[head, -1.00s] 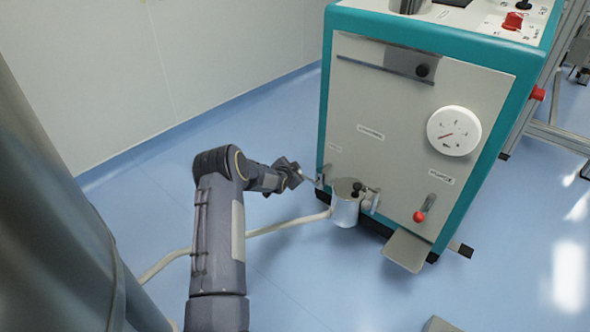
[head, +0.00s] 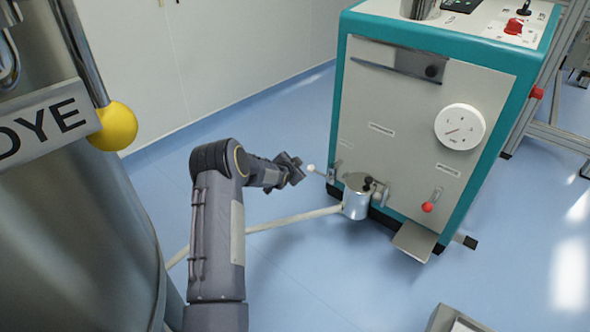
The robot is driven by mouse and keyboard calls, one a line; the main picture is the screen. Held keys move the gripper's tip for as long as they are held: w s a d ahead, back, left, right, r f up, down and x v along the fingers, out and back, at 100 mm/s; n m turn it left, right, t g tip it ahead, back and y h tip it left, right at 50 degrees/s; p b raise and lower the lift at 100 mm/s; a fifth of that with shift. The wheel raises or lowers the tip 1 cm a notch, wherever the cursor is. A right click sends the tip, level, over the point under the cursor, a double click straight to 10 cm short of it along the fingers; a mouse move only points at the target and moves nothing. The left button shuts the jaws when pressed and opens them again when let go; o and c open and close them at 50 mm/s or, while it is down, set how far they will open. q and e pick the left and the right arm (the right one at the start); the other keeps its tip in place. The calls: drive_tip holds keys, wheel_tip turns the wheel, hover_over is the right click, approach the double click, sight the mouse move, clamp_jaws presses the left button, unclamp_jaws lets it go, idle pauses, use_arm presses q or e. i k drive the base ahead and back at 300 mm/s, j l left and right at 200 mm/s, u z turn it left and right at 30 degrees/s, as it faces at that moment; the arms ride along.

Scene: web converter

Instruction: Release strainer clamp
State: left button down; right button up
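The strainer pot (head: 355,200) is a small silver cylinder low on the front of the teal and grey cabinet (head: 405,130). It has a black knob (head: 368,181) on top. A thin lever with a pale ball end (head: 311,168) sticks out to the pot's left; I take it to be the clamp handle, but cannot be sure. My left gripper (head: 299,170) is just left of the ball with a small gap. Its fingers look parted and empty, though they are small in view. My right gripper is not in view.
A large metal vessel (head: 70,230) with a DYE sign (head: 45,122) and a yellow ball (head: 113,126) stands close on the left. A pale hose (head: 295,220) runs from the pot leftward. A red-knobbed lever (head: 428,207), dial gauge (head: 460,127) and low plate (head: 414,241) are on the cabinet.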

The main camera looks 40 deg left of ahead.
sight(377, 197)
drive_tip(key=k+l, duration=0.1)
drive_tip(key=l, duration=1.15)
